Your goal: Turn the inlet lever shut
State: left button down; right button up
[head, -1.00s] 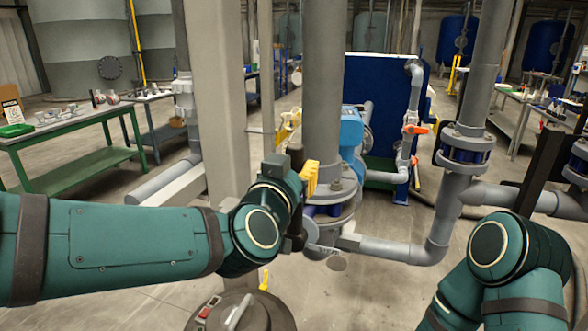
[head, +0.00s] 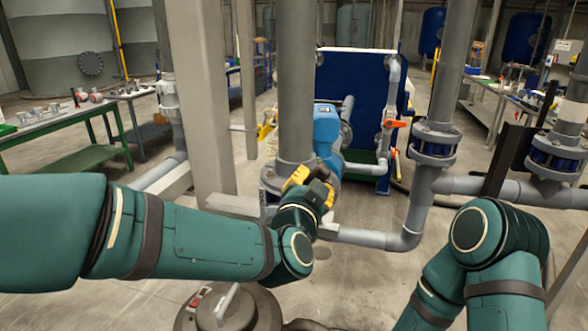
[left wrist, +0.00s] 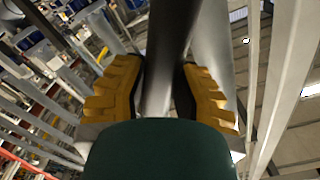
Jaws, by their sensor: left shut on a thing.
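My left gripper (head: 309,181), with yellow fingers, is at the lower part of the thick grey vertical pipe (head: 296,90) in the middle of the head view. In the left wrist view its two fingers (left wrist: 158,80) stand on either side of a grey bar (left wrist: 157,98), which I take to be the inlet lever; it is shut on that bar. In the head view the gripper and forearm hide the lever and most of the valve under the pipe. My right arm is at the right, and its gripper is out of view.
A blue pump housing (head: 326,130) stands just behind the pipe. An orange-handled valve (head: 397,124) is on a thinner pipe to the right. A grey column (head: 200,100) stands left. A horizontal grey pipe (head: 365,238) runs low at the right. A green workbench (head: 75,120) is farther left.

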pick_arm(q)
jog(key=s+d+f+m, duration=0.1)
jog(key=d+f+m, duration=0.2)
jog(key=f+m, duration=0.2)
jog(key=s+d+f+m+b, duration=0.1)
jog(key=d+f+m, duration=0.2)
jog(key=f+m, duration=0.3)
jog(key=shift+d+f+m, duration=0.3)
jog(key=shift+d+f, duration=0.05)
jog(key=shift+f, duration=0.75)
jog(key=c, duration=0.7)
grip_release()
jog(key=shift+f, duration=0.1)
jog(key=shift+o, duration=0.2)
jog(key=shift+s, duration=0.1)
jog(key=v, duration=1.1)
jog(key=shift+s+a, duration=0.2)
jog(key=shift+s, duration=0.15)
